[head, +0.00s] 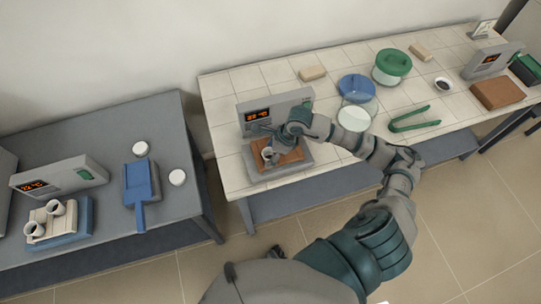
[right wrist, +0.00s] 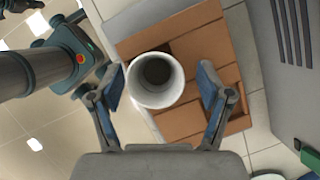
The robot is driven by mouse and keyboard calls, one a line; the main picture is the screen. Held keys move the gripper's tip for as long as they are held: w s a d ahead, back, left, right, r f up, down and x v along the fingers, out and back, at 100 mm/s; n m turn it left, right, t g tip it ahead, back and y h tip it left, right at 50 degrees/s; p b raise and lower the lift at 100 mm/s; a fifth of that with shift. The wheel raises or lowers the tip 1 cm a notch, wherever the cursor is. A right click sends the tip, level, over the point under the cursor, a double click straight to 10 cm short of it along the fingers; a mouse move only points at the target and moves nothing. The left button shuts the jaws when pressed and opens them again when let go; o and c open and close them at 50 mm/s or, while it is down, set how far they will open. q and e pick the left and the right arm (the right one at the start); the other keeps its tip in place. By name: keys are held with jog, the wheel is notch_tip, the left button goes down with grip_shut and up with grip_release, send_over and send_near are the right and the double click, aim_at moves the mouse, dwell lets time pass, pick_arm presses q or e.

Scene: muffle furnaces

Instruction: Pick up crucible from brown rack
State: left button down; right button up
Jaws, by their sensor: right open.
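The white crucible (head: 268,153) stands on the brown rack (head: 292,157), on the grey base of a heating unit on the tiled table. In the right wrist view the crucible (right wrist: 157,80) shows its open round mouth, with the brown rack (right wrist: 200,45) around and under it. My right gripper (head: 272,141) is open above the rack, pointing down. In the right wrist view its two blue-padded fingers (right wrist: 160,78) stand on either side of the crucible, with visible gaps. The crucible's lower part is hidden from above.
The unit's display panel (head: 275,112) stands right behind the rack. A blue-lidded dish (head: 356,87), a green-lidded jar (head: 391,66) and green tongs (head: 416,119) lie to the right.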

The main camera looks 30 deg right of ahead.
jog(key=shift+a+r, duration=0.1)
jog(key=shift+a, duration=0.25)
jog(key=c, duration=1.2)
jog(key=shift+o, duration=0.2)
jog(key=shift+d+r, duration=0.1)
